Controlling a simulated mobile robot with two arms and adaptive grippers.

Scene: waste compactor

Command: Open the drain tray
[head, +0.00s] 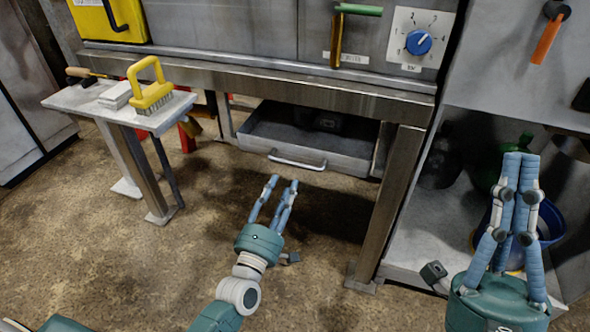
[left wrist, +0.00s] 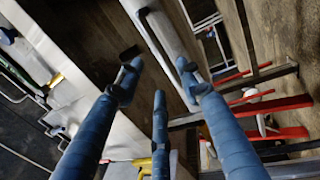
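The drain tray (head: 345,163) is a shallow grey metal tray low under the compactor, with its dark interior partly showing. Its front wall carries a light bar handle (head: 298,163). My left gripper (head: 283,180) is open and empty, with its fingers pointing at the tray just below the handle in the head view. In the left wrist view its blue fingers (left wrist: 158,65) are spread, and a pale bar-like front runs close by the right-hand fingertip. I cannot tell whether they touch. My right gripper (head: 521,157) has its fingers together and empty, at the far right.
Metal frame legs (head: 390,205) stand right of the tray. A side table (head: 85,100) at left holds a yellow brush (head: 150,92). A blue bucket (head: 548,222) and a green bottle (head: 490,172) are behind my right gripper. The floor before the tray is clear.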

